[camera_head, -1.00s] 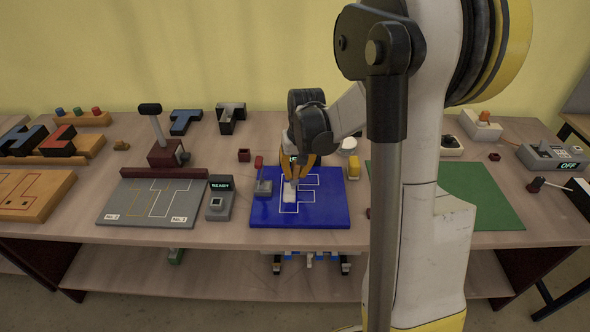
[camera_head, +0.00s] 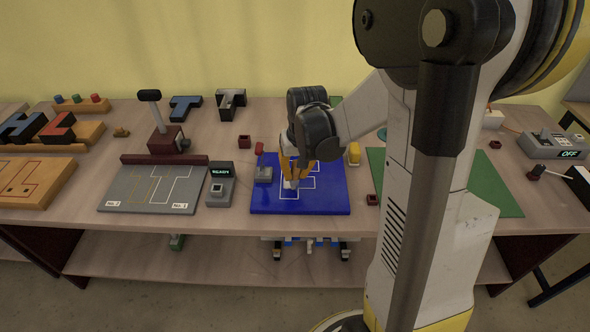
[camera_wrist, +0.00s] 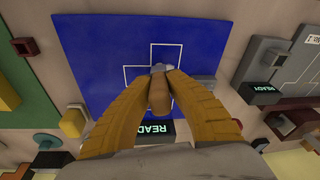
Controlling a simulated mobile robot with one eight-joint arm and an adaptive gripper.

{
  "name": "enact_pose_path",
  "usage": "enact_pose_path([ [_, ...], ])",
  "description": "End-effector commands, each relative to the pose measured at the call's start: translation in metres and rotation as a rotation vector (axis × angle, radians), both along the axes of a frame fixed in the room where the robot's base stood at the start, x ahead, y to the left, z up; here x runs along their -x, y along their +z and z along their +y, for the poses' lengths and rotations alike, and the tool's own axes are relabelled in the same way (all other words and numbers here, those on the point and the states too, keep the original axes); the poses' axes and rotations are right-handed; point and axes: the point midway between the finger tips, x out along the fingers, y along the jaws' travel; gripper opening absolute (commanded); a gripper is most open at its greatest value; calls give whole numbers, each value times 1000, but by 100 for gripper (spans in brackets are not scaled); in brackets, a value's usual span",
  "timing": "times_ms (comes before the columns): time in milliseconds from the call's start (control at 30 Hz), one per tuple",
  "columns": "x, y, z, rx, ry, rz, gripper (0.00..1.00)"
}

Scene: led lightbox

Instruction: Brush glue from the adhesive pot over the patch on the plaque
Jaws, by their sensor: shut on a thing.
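The blue plaque (camera_head: 330,202) lies flat on the bench, with white outlines on its face; I cannot single out the patch. My gripper (camera_head: 291,178) is over the middle of the plaque. In the wrist view its yellow fingers (camera_wrist: 158,82) are shut on a tan-brown handle (camera_wrist: 158,98), which I take for the brush. A grey end (camera_wrist: 159,69) shows beyond the fingertips, over the white outline. I cannot tell whether it touches the plaque. The adhesive pot is not clearly identifiable; a round teal-grey object (camera_wrist: 47,141) stands beyond the plaque's corner.
A grey switch block (camera_head: 264,175) sits at the plaque's left edge. A READY unit (camera_head: 220,190) and a grey board (camera_head: 150,190) stand further left. A yellow block (camera_head: 354,153) is near the back right corner. A green mat (camera_head: 495,190) lies right, partly behind my arm.

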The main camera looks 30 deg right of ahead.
Motion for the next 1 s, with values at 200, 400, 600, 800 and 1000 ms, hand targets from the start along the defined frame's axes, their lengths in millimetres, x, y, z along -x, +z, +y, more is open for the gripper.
enact_pose_path([
  [200, 0, 0, 0, 0, 0, 0, 0],
  [400, -3, 0, -2, 0, 0, 0, 0],
  [600, -14, -1, -9, 0, 0, 0, 0],
  [800, -25, -1, -17, 0, -1, 0, 0],
  [1000, -36, -1, -24, 0, -1, 0, 0],
])
